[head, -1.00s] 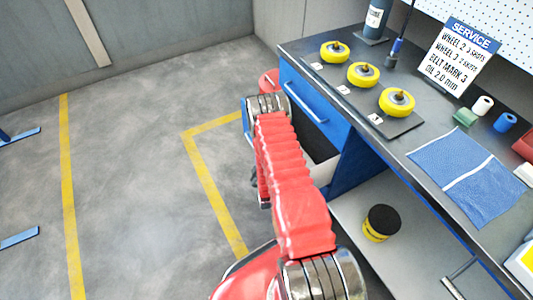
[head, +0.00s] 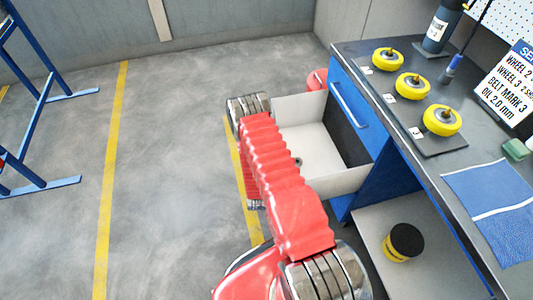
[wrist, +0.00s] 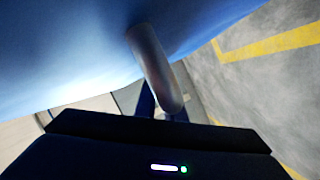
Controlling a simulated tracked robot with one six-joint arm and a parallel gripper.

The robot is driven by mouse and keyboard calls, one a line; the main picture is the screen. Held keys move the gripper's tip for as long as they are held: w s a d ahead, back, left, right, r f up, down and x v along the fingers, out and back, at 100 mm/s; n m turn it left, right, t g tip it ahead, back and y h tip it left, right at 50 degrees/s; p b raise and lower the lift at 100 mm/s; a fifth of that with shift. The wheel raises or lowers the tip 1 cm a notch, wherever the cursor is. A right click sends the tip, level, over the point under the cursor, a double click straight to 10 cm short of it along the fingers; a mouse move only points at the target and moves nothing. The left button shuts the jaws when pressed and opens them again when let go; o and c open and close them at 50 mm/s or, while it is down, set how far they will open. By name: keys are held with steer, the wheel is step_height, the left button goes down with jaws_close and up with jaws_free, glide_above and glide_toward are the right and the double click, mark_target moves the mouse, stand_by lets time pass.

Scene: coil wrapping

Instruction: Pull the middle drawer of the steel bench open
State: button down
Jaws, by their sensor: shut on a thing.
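The steel bench (head: 415,130) stands at the right in the head view.
Yellow wheels (head: 413,85) sit on a plate on the bench top, with a blue cloth (head: 495,205) nearer. A black and yellow tin (head: 403,243) stands on the lower shelf. The floor (head: 170,180) left of the drawer is clear. A blue frame (head: 40,110) stands far left.

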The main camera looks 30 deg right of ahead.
steer(key=shift+s+a+f, duration=0.15)
steer(key=shift+s+f, duration=0.1)
steer(key=shift+f, duration=0.05)
steer(key=c, duration=2.1)
jaws_free()
steer(key=shift+r, duration=0.1)
steer(key=shift+r, duration=0.15)
steer(key=v, duration=1.3)
steer(key=shift+s+a, duration=0.2)
steer(key=shift+s, duration=0.05)
steer(key=shift+w, duration=0.1)
